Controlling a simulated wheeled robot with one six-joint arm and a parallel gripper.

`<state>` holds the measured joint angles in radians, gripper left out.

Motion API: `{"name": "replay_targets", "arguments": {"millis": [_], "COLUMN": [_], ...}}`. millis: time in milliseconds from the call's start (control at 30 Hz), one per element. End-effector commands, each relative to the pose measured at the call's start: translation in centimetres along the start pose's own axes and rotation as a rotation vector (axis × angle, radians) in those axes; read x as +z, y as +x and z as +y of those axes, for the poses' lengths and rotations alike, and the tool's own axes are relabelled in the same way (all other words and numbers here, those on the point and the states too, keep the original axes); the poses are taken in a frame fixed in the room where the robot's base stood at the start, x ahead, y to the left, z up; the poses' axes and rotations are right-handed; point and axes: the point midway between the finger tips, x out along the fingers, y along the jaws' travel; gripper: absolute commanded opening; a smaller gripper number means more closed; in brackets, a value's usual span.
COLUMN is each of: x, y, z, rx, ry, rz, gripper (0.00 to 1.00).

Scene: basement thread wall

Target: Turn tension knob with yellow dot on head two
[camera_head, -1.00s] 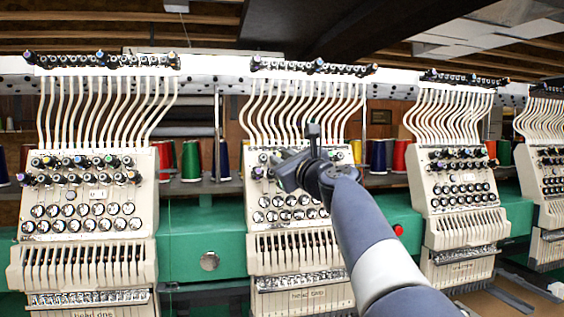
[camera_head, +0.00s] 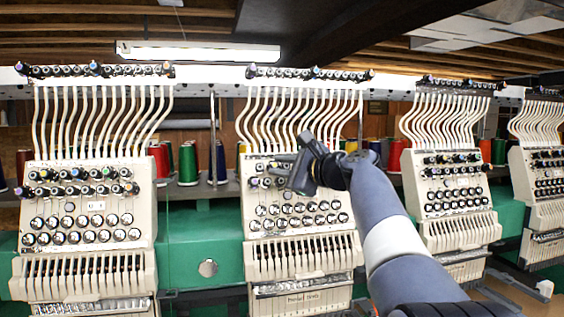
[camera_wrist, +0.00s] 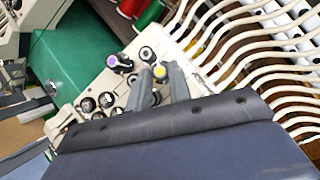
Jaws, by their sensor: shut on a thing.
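The tension knob with the yellow dot (camera_wrist: 160,71) shows in the wrist view on the cream panel of the second head (camera_head: 253,222). My gripper (camera_wrist: 160,80) has its two grey fingers on either side of this knob and is shut on it. In the head view my gripper (camera_head: 283,165) is at the upper knob rows of the second head from the left, and it hides several knobs there, the yellow-dot one among them. A knob with a purple top (camera_wrist: 114,61) and a knob with a pale top (camera_wrist: 147,54) sit close beside the fingers.
White thread tubes (camera_wrist: 235,45) rise just above the knobs. Other heads stand left (camera_head: 85,205) and right (camera_head: 455,195) along the green machine body (camera_head: 200,235). Thread spools (camera_head: 187,163) stand behind. Lower knobs (camera_wrist: 88,104) lie near the gripper.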

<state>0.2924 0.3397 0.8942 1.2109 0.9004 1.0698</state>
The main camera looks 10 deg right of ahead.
Motion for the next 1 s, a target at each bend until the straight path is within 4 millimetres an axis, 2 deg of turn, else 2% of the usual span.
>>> {"name": "replay_targets", "arguments": {"millis": [433, 467, 700, 1000], "x": [0.11, 0.11, 0.07, 0.01], "y": [-0.01, -0.01, -0.01, -0.26], "z": [-0.07, -0.07, -0.04, 0.00], "rx": [0.004, 0.004, 0.005, 0.005], "ry": [-0.010, -0.009, -0.009, -0.009], "rz": [-0.002, -0.002, -0.002, -0.001], "gripper": [0.00, 0.20, 0.40, 0.41]}}
